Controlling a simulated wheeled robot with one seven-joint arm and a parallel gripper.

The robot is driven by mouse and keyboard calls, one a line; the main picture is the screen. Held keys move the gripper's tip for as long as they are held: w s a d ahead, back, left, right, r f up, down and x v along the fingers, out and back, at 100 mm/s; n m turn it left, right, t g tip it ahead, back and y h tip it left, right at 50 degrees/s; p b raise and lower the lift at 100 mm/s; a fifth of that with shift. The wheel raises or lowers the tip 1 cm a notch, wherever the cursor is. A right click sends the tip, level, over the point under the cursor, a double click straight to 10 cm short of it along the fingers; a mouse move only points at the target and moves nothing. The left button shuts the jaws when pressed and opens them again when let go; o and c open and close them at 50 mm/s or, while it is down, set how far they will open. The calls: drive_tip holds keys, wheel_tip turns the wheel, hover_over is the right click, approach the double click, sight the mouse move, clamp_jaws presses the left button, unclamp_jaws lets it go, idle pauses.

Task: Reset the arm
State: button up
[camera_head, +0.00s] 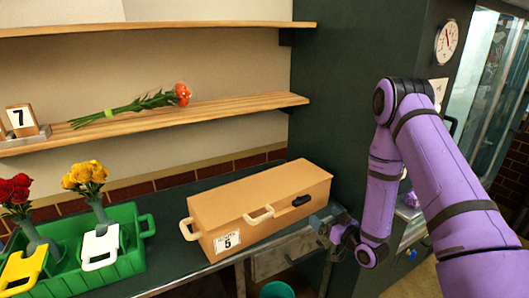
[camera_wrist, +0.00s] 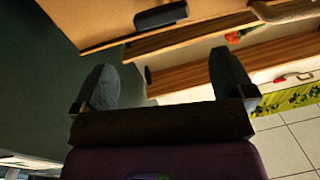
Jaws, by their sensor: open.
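My purple arm (camera_head: 445,170) reaches in from the right and bends down at its elbow. My gripper (camera_head: 331,222) hangs just off the front right corner of the tan box, by the counter's front edge. In the wrist view, the two grey fingers of my gripper (camera_wrist: 163,70) stand wide apart with nothing between them. The tan box (camera_head: 265,205) lies on the counter, labelled 5, with pale handles and a dark latch. Its side with the dark latch (camera_wrist: 162,15) fills the top of the wrist view.
A green crate (camera_head: 75,276) at the left holds red roses (camera_head: 14,188) and yellow roses (camera_head: 85,175) in grey vases. A red-flowered bouquet (camera_head: 135,104) lies on the shelf (camera_head: 230,108), near a 7 sign (camera_head: 20,118). A teal bin (camera_head: 277,290) stands below the counter.

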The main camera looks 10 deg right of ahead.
drive_tip(key=s+d+r+g+h, duration=0.15)
drive_tip(key=r+h, duration=0.25)
drive_tip(key=r, duration=0.9)
drive_tip(key=s+d+r+g+h, duration=0.1)
drive_tip(key=d+r+g+h, duration=0.15)
drive_tip(key=r, duration=1.05)
drive_tip(key=s+a+r+m+g, duration=0.1)
drive_tip(key=s+r, duration=0.3)
drive_tip(key=s, duration=0.6)
drive_tip(key=s+a+r+m+g+h, duration=0.1)
drive_tip(key=s+r+g, duration=0.2)
drive_tip(key=s, duration=0.7)
drive_tip(key=s+a+r+m+g, duration=0.1)
drive_tip(key=s+r, duration=0.4)
drive_tip(key=s, duration=0.6)
drive_tip(key=shift+a+r+m+g, duration=0.2)
drive_tip(key=shift+m+g, duration=0.3)
drive_tip(key=shift+g, duration=0.4)
